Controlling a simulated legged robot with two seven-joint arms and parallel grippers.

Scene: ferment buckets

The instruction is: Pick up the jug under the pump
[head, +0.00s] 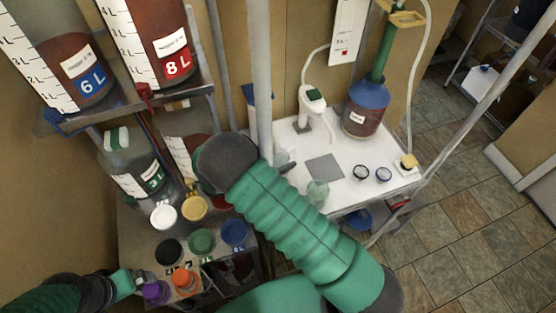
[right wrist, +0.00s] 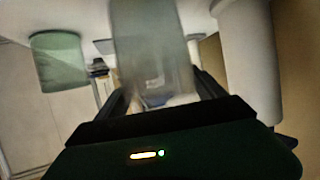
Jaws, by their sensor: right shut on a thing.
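A clear, greyish jug (right wrist: 150,45) fills the middle of the right wrist view, between the fingers of my right gripper (right wrist: 160,95). The gripper is shut on it. In the head view my right arm, in a green sleeve, crosses the middle and hides most of this gripper (head: 284,160). It is by the grey post, at the left edge of the white table (head: 345,180). A white device with a green display (head: 312,97), likely the pump, stands behind on that table. My left gripper (head: 142,281) is at lower left by the caps; its fingers are unclear.
A greenish jar (head: 318,192) stands at the table's front edge. A blue-topped carboy (head: 364,108) stands at the back. A grey post (head: 259,80) rises near my right arm. Shelves with large buckets (head: 165,40) and several coloured caps are left.

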